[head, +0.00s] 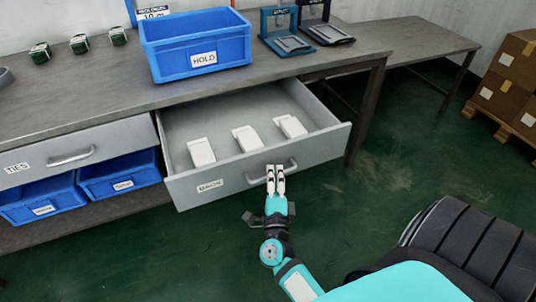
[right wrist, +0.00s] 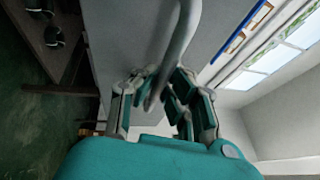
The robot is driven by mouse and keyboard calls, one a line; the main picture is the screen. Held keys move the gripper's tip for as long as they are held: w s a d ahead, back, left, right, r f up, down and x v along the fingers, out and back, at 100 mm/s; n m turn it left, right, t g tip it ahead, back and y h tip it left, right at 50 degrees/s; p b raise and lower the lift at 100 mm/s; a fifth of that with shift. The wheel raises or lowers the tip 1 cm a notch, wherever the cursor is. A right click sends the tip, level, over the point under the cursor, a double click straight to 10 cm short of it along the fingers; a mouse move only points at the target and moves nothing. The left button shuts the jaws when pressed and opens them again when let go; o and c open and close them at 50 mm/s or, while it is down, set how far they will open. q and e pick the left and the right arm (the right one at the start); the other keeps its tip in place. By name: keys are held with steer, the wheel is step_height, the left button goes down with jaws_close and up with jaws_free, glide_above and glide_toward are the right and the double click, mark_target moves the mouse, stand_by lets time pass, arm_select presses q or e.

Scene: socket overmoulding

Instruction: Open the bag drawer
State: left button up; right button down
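The grey drawer (head: 240,177) under the bench is pulled well out, with several white packs (head: 247,138) lying inside. Its front label (head: 210,185) is too small to read surely. The curved drawer handle (head: 255,179) is on the front. My right gripper (head: 275,172) is at the right part of this handle, fingers close together. In the right wrist view the handle (right wrist: 182,35) passes between the two fingers (right wrist: 160,85), which close around it. My left gripper is not in view.
A closed drawer marked TIES (head: 110,145) is at the left, above blue bins (head: 120,180). A blue HOLD bin (head: 195,62) and two small presses (head: 285,42) stand on the bench. Boxes (head: 510,75) are at the right. The green floor before the drawer is clear.

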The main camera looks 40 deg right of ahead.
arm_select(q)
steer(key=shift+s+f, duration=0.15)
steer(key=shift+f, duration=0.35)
arm_select(e)
steer(key=shift+s+a+f, duration=0.2)
steer(key=shift+s, duration=0.5)
steer(key=c, duration=1.4)
jaws_free()
steer(key=shift+r, duration=0.1)
steer(key=v, duration=1.2)
steer(key=shift+w, duration=0.1)
